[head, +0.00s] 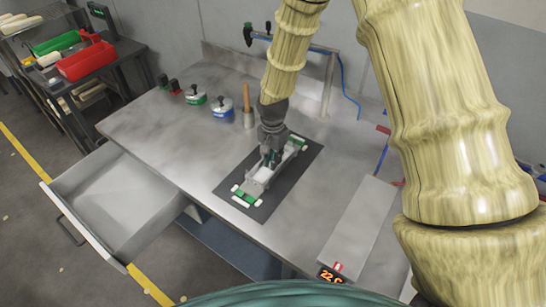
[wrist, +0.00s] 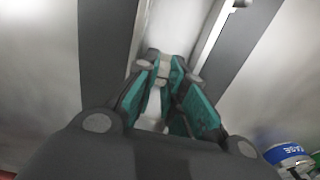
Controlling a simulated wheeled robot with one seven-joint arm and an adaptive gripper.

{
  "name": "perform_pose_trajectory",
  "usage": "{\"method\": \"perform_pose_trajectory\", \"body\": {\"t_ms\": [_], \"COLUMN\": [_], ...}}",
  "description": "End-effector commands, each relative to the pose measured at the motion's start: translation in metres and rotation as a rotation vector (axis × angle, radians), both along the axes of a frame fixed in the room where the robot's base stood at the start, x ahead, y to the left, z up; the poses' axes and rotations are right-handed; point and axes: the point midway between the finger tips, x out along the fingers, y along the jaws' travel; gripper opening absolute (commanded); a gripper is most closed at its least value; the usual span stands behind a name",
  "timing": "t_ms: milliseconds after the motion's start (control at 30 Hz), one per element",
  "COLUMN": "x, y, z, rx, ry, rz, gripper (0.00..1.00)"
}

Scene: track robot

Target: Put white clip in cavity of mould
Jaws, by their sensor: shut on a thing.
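The mould (head: 259,179) is a long, narrow grey body with white and green ends, lying on a dark mat (head: 291,172) on the metal bench. My gripper (head: 269,158) points down over the middle of the mould. In the wrist view my gripper (wrist: 163,70) has its teal-padded fingers closed together at the tips. A small pale piece between the tips, seemingly the white clip (wrist: 162,66), is mostly hidden by the fingers. The long pale walls of the mould (wrist: 207,40) run behind the fingertips. I cannot tell whether the clip touches the cavity.
An open, empty drawer (head: 110,198) juts out at the left. A wooden-handled tool (head: 247,110), a blue-labelled tin (head: 222,110) and a green-labelled tin (head: 195,96) stand behind the mat. A flat grey scale (head: 362,225) lies at the right. A red bin (head: 86,61) is on a side rack.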

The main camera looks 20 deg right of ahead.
Motion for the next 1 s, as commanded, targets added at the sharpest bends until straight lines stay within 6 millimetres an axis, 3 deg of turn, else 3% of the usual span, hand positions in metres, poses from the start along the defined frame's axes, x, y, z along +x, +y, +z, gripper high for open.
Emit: {"method": "perform_pose_trajectory", "body": {"t_ms": [300,333,400,467,767,1000], "x": [0.0,0.0,0.0,0.0,-0.001,0.0], "y": [0.0,0.0,0.0,0.0,0.0,0.0], "z": [-0.003,-0.003,-0.003,-0.003,-0.003,0.008], "rx": [0.0,0.0,0.0,0.0,0.0,0.0], "ry": [0.0,0.0,0.0,0.0,0.001,-0.001], "rz": [0.0,0.0,0.0,0.0,0.0,0.0], "gripper": [0.02,0.14,0.26,0.33,0.33,0.33]}}
